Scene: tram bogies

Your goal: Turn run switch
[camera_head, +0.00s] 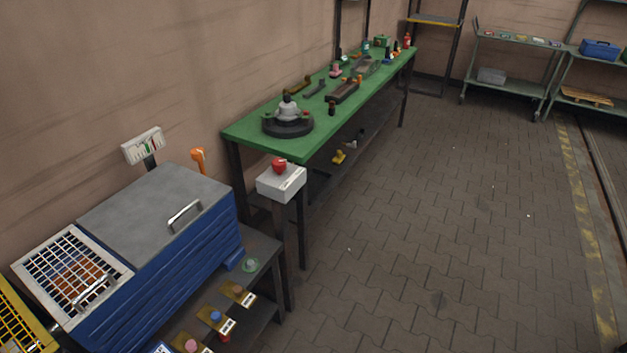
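A light grey box (281,184) stands on a dark post in front of the near end of the green table. A red knob or button (279,165) sits on top of it, and a small pale label is on its top face. I cannot tell whether this is the run switch, nor read any setting. An orange handle-like part (198,156) stands upright behind the blue machine (165,275). A white panel with small coloured marks (143,146) stands behind the machine's left side. Neither of my grippers is in view.
The machine has a grey lid (155,215) and a white grid (70,270). Small labelled parts lie on a low shelf in front. The green table (240,134) carries a round black fixture (288,126) and several tools. The paved floor (430,220) to the right is clear.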

